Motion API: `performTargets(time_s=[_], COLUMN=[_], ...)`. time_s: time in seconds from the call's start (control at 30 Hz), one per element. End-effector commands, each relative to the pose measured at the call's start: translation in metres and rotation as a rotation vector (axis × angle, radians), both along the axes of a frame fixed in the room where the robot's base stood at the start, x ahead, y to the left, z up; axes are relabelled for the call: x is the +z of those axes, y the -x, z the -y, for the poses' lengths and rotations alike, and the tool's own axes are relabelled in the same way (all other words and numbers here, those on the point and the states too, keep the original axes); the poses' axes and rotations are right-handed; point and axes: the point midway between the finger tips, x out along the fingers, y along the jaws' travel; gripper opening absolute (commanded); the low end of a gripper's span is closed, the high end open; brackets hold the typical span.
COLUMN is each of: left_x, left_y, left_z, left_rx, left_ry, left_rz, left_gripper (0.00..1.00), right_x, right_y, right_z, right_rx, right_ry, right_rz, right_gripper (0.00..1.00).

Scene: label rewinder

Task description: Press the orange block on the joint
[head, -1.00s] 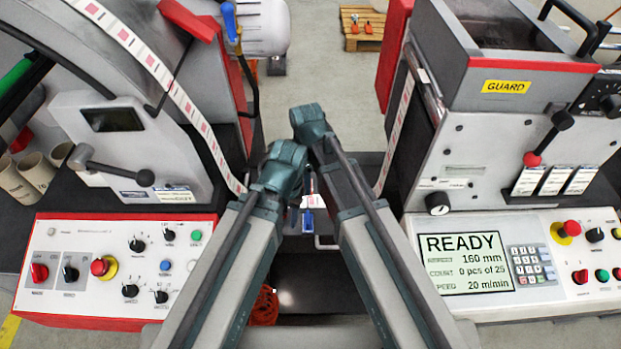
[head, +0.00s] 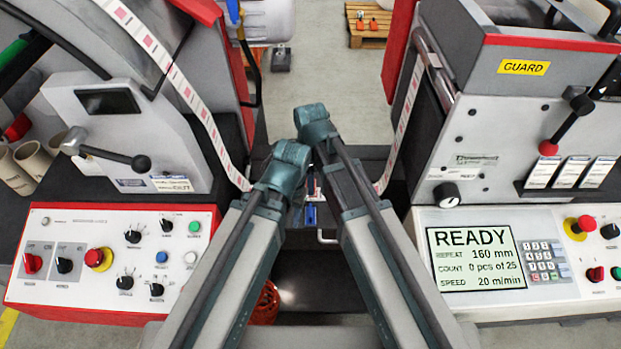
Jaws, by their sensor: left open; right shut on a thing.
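My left gripper (head: 287,163) is the lower one, at the inner end of the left arm. My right gripper (head: 312,122) is just above and right of it in the picture. Both are over the gap between the two machine halves, and the wrists hide most of the jaws. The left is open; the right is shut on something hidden. I cannot make out the orange block or the joint. A small white piece with red marks (head: 311,187) and a blue part (head: 310,214) show between the arms. The label web (head: 188,92) runs down on the left and shows again on the right (head: 404,127).
A control panel (head: 75,225) with knobs and buttons stands at left. The right panel has a screen (head: 474,258) reading READY, 0 pcs of 25. Machine housings flank the gap. A lever (head: 115,155) juts out at left. A pallet (head: 370,38) lies on the floor behind.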

Motion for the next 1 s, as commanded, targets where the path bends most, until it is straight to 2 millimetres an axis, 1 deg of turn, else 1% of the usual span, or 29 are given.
performTargets(time_s=[0.37, 1.0], left_x=[-0.001, -0.019], left_y=[0.0, 0.0], left_z=[0.0, 0.0], left_rx=[0.0, 0.0], left_ry=[0.0, 0.0], left_rz=[0.0, 0.0], left_gripper=[0.5, 0.5], right_x=[-0.001, -0.019], right_y=[0.0, 0.0], right_z=[0.0, 0.0], right_rx=[0.0, 0.0], right_ry=[0.0, 0.0], right_rz=[0.0, 0.0], right_gripper=[0.01, 0.01])
